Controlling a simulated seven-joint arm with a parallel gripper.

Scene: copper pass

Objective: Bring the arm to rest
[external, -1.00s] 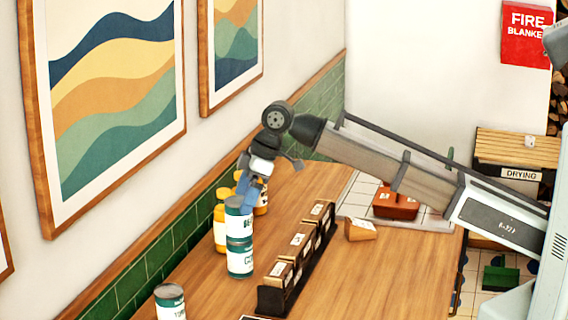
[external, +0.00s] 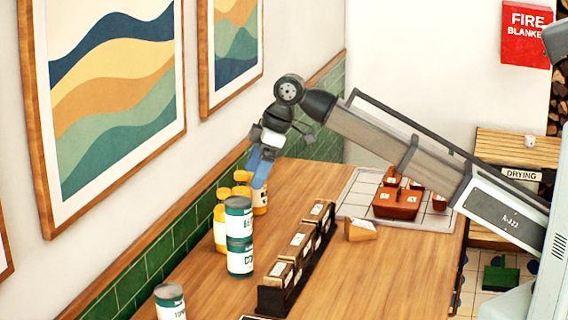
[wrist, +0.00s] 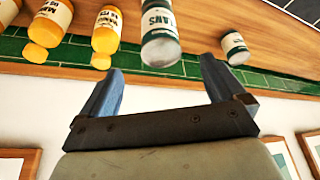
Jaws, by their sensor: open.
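My gripper (external: 260,168) is raised above the wooden counter (external: 365,270), near the tiled wall, with its blue fingers pointing down. In the wrist view its two blue fingers (wrist: 160,85) are wide apart with nothing between them. Two green-and-white cans (external: 239,258) stand stacked, one on the other, just in front of and below the fingers. Yellow bottles (external: 220,228) stand behind the cans, close to the fingers. In the wrist view, a can (wrist: 160,38) and yellow bottles (wrist: 106,32) lie beyond the fingertips.
Another can (external: 170,300) stands at the near left. A dark rack with wooden blocks (external: 298,250) runs along the counter, with a loose wooden wedge (external: 361,229) beside it. Reddish-brown boxes (external: 396,204) sit on a white tiled area (external: 353,207). Framed pictures (external: 110,95) hang on the left wall.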

